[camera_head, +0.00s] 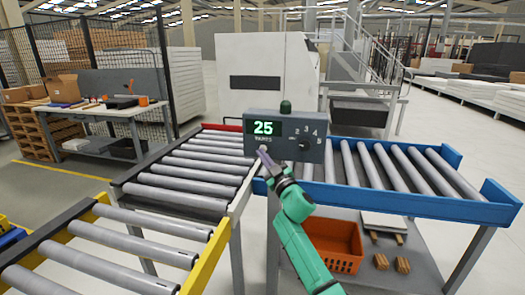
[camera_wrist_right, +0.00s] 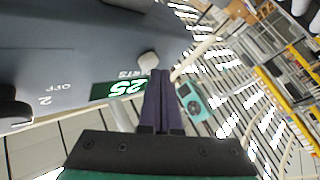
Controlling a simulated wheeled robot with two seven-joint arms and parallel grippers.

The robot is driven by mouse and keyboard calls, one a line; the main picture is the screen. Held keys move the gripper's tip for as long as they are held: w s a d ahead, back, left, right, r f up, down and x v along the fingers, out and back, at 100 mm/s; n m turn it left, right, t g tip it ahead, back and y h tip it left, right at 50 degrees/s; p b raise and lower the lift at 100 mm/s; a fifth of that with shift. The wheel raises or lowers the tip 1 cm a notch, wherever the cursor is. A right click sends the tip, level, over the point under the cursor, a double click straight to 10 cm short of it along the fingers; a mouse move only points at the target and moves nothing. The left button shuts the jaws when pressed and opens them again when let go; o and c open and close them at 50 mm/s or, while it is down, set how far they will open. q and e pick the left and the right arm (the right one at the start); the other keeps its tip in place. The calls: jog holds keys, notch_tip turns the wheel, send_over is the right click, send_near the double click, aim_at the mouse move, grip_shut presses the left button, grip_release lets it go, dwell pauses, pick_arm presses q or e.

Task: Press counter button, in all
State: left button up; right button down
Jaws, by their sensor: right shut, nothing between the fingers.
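The counter (camera_head: 314,149) is a grey box with a green "25" display (camera_head: 263,128), a "PARTS" label and a dark dial marked with numbers. My right gripper (camera_head: 264,153) is shut and empty, its tips in front of the box just below the display. In the right wrist view, the closed dark fingers (camera_wrist_right: 160,78) point at a pale round button (camera_wrist_right: 148,61) beside the "PARTS" label. The tips are very close to the button; I cannot tell whether they touch. The display (camera_wrist_right: 118,89) is partly hidden by the fingers. My left gripper is not in view.
A grey roller conveyor (camera_head: 190,170) lies left of the counter and a blue-framed one (camera_head: 400,172) to its right. A yellow-framed conveyor (camera_head: 125,243) is at front left. An orange crate (camera_head: 335,243) sits below. A white machine (camera_head: 268,75) stands behind.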

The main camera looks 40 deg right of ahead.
jog(key=shift+w+d, duration=0.25)
jog(key=shift+d, duration=0.15)
dwell(0.4)
jog(key=shift+a, duration=0.1)
jog(key=shift+s+a+p, duration=0.3)
jog(key=shift+s+a, duration=0.2)
jog(key=shift+a, duration=0.15)
jog(key=shift+s+a+p, duration=0.45)
jog(key=shift+s+a, duration=0.3)
jog(key=shift+a, duration=0.3)
jog(key=shift+s+a+p, duration=0.4)
jog(key=shift+s+a, duration=0.3)
jog(key=shift+a, duration=0.3)
